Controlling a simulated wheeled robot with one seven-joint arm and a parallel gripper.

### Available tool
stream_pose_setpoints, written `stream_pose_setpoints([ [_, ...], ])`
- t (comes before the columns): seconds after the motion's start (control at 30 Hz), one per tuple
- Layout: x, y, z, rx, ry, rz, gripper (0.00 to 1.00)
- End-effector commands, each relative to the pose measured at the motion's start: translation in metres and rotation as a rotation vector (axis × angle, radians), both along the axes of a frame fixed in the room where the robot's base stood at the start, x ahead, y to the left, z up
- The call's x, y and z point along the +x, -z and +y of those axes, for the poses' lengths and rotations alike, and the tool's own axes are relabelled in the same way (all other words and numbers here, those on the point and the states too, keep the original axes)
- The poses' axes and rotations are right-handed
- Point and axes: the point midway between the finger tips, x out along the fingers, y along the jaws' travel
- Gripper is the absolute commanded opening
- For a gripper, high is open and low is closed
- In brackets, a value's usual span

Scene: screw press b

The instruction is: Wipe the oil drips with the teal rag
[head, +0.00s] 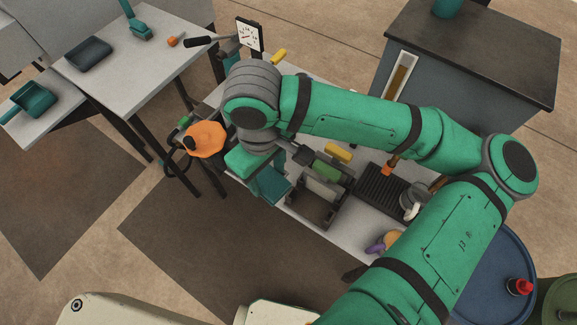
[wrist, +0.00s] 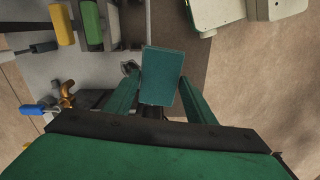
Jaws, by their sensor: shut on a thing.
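The teal rag (wrist: 162,75) is a flat teal rectangle between the two green fingers of my gripper (wrist: 160,88) in the wrist view. My gripper is shut on it, and the rag sticks out past the fingertips. In the head view the teal piece (head: 270,184) shows below my wrist, at the near edge of the light grey worktable (head: 335,235). I cannot tell whether it touches the table. I cannot make out the oil drips with certainty; my arm covers much of the worktable.
A dark open box (head: 316,205), a green block (head: 326,171), a yellow block (head: 338,152) and a black ribbed tray (head: 382,192) are on the worktable. An orange rounded object (head: 205,139) is left of my wrist. A dark-topped cabinet (head: 480,50) stands behind.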

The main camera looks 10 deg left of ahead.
Motion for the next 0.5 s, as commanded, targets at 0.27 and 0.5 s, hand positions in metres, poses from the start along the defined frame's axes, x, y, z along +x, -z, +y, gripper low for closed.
stream_pose_setpoints([
  [0.27, 0.058, 0.061, 0.018, 0.004, -0.053, 0.011, 0.25],
  [0.5, 0.092, 0.129, 0.021, 0.002, -0.109, 0.009, 0.25],
])
